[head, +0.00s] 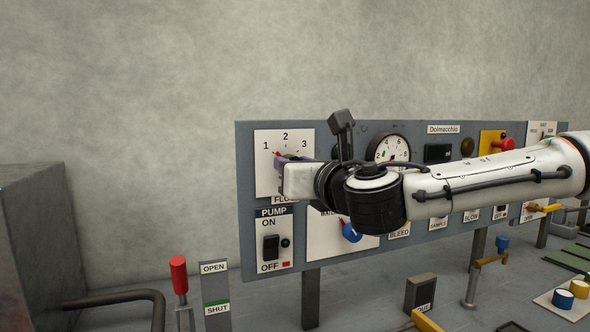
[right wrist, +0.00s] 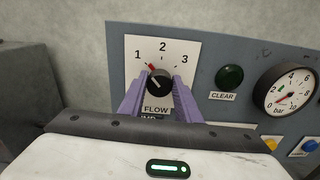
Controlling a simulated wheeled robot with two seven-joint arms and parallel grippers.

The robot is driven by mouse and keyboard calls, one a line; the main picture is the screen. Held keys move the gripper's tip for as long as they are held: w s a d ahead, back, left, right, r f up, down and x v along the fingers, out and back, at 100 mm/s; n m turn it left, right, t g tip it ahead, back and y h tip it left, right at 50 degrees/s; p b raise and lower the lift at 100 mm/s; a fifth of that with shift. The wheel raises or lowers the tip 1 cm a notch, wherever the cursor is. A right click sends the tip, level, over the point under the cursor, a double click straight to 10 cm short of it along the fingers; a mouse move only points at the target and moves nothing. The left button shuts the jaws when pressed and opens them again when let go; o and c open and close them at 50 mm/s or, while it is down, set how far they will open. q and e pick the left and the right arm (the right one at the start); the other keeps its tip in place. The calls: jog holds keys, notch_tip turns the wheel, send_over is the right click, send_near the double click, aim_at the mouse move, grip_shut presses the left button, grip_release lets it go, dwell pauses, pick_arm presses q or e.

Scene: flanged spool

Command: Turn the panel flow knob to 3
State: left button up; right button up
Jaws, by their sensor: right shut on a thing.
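The flow knob (right wrist: 160,85) is a round black knob on a white plate marked 1, 2 and 3 and labelled FLOW. In the right wrist view its red pointer mark (right wrist: 152,67) points up and left, between 1 and 2. My right gripper (right wrist: 159,88) has its two purple fingers on either side of the knob, shut on it. In the head view the right gripper (head: 281,164) reaches in front of the flow plate (head: 268,143) and hides most of the knob. My left gripper is not in view.
The grey panel (head: 244,232) also carries a pump switch (head: 271,247), a blue-handled control (head: 351,232) and a pressure gauge (head: 388,149). A green CLEAR button (right wrist: 229,77) sits right of the knob. A red-handled lever (head: 179,275) stands in front. A dark box (head: 30,240) is at left.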

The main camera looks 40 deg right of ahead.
pick_arm(q)
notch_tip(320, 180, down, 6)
jog(key=b, duration=0.9)
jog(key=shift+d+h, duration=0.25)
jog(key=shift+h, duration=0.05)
pick_arm(e)
jog(key=m, duration=1.8)
jog(key=shift+d+f, duration=0.15)
jog(key=shift+f, duration=0.15)
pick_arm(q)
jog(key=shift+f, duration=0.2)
pick_arm(e)
jog(key=shift+m, duration=0.3)
jog(key=o, duration=1.1)
jog(key=shift+c, duration=0.2)
